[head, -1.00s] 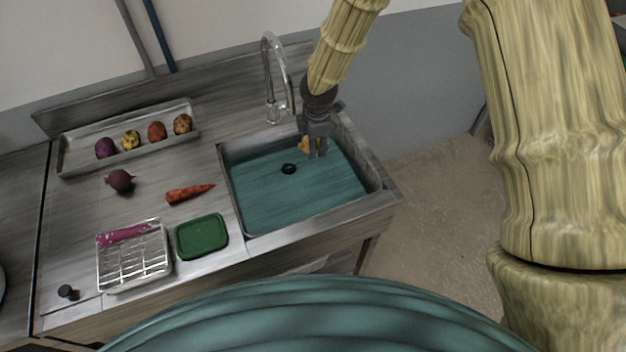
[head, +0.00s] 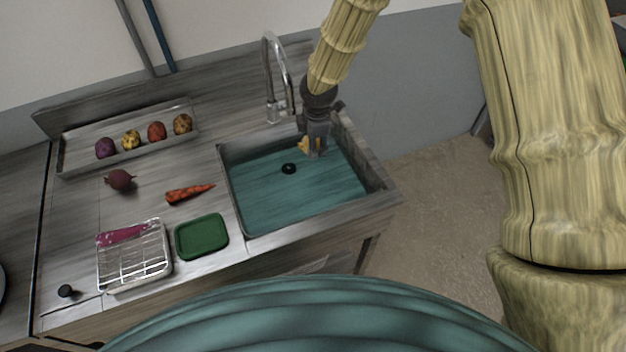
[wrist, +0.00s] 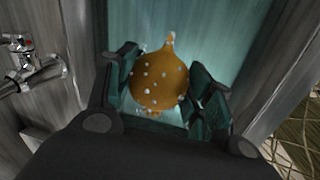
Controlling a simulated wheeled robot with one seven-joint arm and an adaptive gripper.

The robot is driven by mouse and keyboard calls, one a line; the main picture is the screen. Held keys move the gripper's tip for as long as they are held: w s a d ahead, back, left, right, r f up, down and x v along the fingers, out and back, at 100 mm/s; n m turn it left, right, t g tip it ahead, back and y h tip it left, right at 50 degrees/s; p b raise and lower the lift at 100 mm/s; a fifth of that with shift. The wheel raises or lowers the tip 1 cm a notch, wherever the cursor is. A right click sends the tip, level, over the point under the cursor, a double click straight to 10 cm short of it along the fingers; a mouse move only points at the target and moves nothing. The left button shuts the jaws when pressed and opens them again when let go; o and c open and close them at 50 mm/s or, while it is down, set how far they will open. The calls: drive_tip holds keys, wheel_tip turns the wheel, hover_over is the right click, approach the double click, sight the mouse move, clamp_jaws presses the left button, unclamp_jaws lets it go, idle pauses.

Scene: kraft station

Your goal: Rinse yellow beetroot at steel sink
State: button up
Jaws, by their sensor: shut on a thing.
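The yellow beetroot (wrist: 160,80) is orange-yellow and dotted with pale drops in the wrist view. My gripper (wrist: 165,95) is shut on it, with one finger on each side. In the head view my gripper (head: 317,150) is over the back right part of the steel sink (head: 322,210), and the beetroot (head: 303,145) shows only in part beside the fingers. The sink has a teal bottom and a dark drain (head: 289,169). The tall curved faucet (head: 268,75) stands at the back edge, left of my gripper. Its spout end is left of the beetroot.
A tray (head: 75,160) with several vegetables lies at the back left. A dark red beetroot (head: 120,180), a carrot (head: 190,193), a green board or lid (head: 202,237) and a wire rack (head: 135,262) with a pink item lie on the counter left of the sink.

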drive_tip(key=shift+r, duration=0.1)
drive_tip(key=shift+r+p, duration=1.6)
drive_tip(key=shift+r, duration=0.35)
drive_tip(key=shift+f, duration=0.1)
